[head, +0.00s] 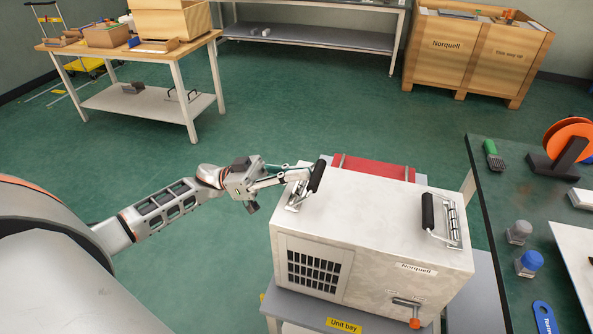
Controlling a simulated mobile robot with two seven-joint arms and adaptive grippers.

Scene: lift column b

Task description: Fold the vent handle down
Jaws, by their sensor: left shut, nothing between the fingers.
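A pale box-shaped unit (375,225) labelled Norquell has a dark vent grille (314,272) on its front left. Above the grille, the left handle, with its black grip (317,176), stands raised from a metal bracket (297,195) on the top. A second handle with a black grip (428,211) stands up at the right end of the top. My left gripper (303,173) is shut with nothing in it, its fingertips close to the left side of the left grip. Whether they touch it I cannot tell. My right gripper is out of view.
The unit rests on a grey stand (345,312) marked Unit bay. A lever with an orange tip (410,312) sits low on its front. A red case (373,168) lies behind it. A dark workbench (495,205) stands at right.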

